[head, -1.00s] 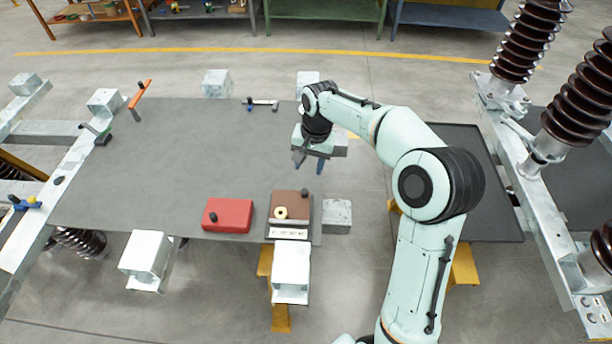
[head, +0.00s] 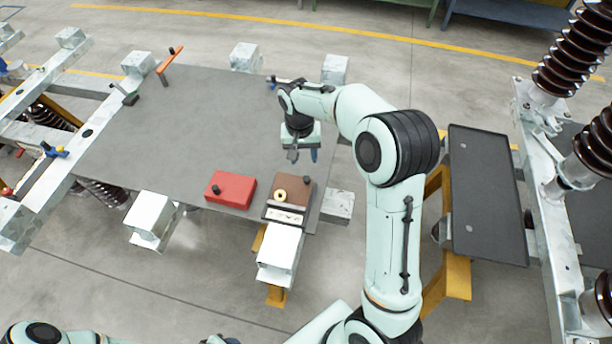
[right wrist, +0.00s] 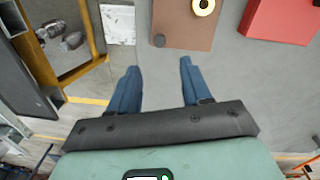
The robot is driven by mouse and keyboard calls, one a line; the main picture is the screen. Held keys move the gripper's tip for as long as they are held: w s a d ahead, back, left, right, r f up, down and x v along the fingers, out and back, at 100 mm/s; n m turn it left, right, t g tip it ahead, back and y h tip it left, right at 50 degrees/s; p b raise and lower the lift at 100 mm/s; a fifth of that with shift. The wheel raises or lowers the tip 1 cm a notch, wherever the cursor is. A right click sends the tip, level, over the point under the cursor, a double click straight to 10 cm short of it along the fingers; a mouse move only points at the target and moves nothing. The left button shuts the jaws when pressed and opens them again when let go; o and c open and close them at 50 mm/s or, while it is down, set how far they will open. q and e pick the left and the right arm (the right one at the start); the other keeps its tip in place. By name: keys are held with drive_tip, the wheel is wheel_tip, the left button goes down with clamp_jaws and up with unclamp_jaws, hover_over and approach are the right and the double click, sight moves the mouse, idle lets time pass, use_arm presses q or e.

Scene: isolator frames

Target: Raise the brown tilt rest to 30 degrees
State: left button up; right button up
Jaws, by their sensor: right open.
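The brown tilt rest (head: 294,192) lies at the near right part of the grey table, with a yellow ring and a dark knob on its top. A pale strip with marks runs along its near edge; I cannot read them. It looks flat. My right gripper (head: 301,155) is open and empty, above the table just beyond the rest. In the right wrist view the blue fingers (right wrist: 157,82) are apart, with the brown rest (right wrist: 184,22) ahead of them, not touched. In the head view part of my left arm shows at the bottom left, but its gripper does not.
A red block (head: 231,189) with a dark knob sits left of the rest. Grey metal posts stand along the table (head: 180,120) edges. A dark tray (head: 486,190) lies to the right, beside a frame with brown insulators (head: 572,60). The table's middle is clear.

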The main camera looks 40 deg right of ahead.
sight(306, 180)
drive_tip(key=f, duration=1.1)
drive_tip(key=shift+s+d, duration=0.25)
drive_tip(key=shift+d, duration=0.1)
use_arm(q)
drive_tip(key=shift+s+f, duration=0.3)
use_arm(e)
clamp_jaws()
drive_tip(key=shift+a+f+b, duration=0.1)
drive_tip(key=shift+b, duration=0.25)
drive_tip(key=shift+s+a+t+h+b, duration=0.2)
drive_tip(key=shift+t+h+b, duration=0.15)
drive_tip(key=shift+b, duration=0.75)
drive_tip(key=shift+s+a+r+b, duration=0.2)
drive_tip(key=shift+s+a+r, duration=0.1)
drive_tip(key=shift+r, duration=0.25)
drive_tip(key=shift+s+a+r+b, duration=0.2)
drive_tip(key=shift+s+a+r, duration=0.1)
drive_tip(key=shift+r, duration=0.2)
drive_tip(key=shift+a+r, duration=0.15)
use_arm(q)
drive_tip(key=shift+g, duration=0.3)
drive_tip(key=s+f, duration=0.1)
drive_tip(key=f, duration=0.1)
drive_tip(key=s+f, duration=0.2)
drive_tip(key=shift+f, duration=0.15)
